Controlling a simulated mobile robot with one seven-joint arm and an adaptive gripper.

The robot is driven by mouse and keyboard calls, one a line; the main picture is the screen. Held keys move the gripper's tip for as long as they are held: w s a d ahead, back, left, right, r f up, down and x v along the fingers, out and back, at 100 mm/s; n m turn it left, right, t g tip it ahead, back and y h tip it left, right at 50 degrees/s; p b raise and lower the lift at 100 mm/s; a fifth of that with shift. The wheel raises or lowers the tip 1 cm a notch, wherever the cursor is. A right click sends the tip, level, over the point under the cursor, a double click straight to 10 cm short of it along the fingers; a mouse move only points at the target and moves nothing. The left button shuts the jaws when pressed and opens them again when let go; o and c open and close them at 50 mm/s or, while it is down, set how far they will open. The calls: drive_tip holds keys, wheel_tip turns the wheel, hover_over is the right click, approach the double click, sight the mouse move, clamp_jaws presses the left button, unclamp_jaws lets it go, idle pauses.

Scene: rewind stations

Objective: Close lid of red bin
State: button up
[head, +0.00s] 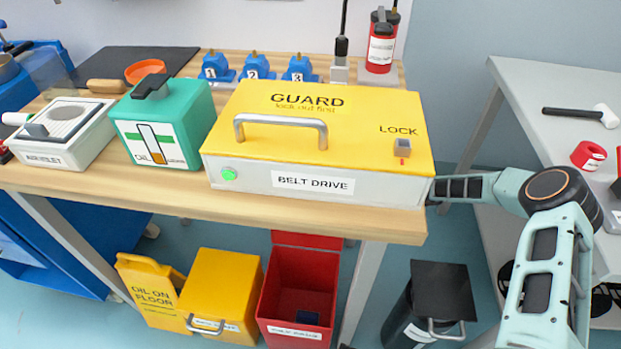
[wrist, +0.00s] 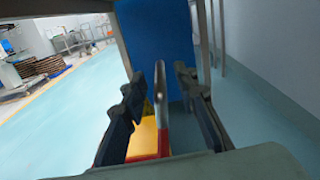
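The red bin (head: 304,285) stands on the floor under the bench, its inside visible from above with a dark blue thing at the bottom. Its red lid (head: 307,240) is up at the back edge; the bench hides its upper part. My gripper (wrist: 160,106) is open in the wrist view, with fingers apart on both sides. A grey upright bar (wrist: 160,84), which looks like the lid's handle, stands between the fingers; contact cannot be told. Red of the bin or lid (wrist: 163,142) shows below it. In the head view the gripper is hidden behind the bench.
A yellow bin (head: 222,285) and a yellow oil-on-floor sign (head: 150,283) stand left of the red bin. A dark bin (head: 441,290) stands to the right. The bench (head: 390,222) and its leg (head: 362,285) are close by. A blue cabinet (wrist: 158,45) is ahead.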

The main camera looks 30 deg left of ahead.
drive_tip(key=shift+x, duration=1.35)
drive_tip(key=shift+c, duration=0.5)
clamp_jaws()
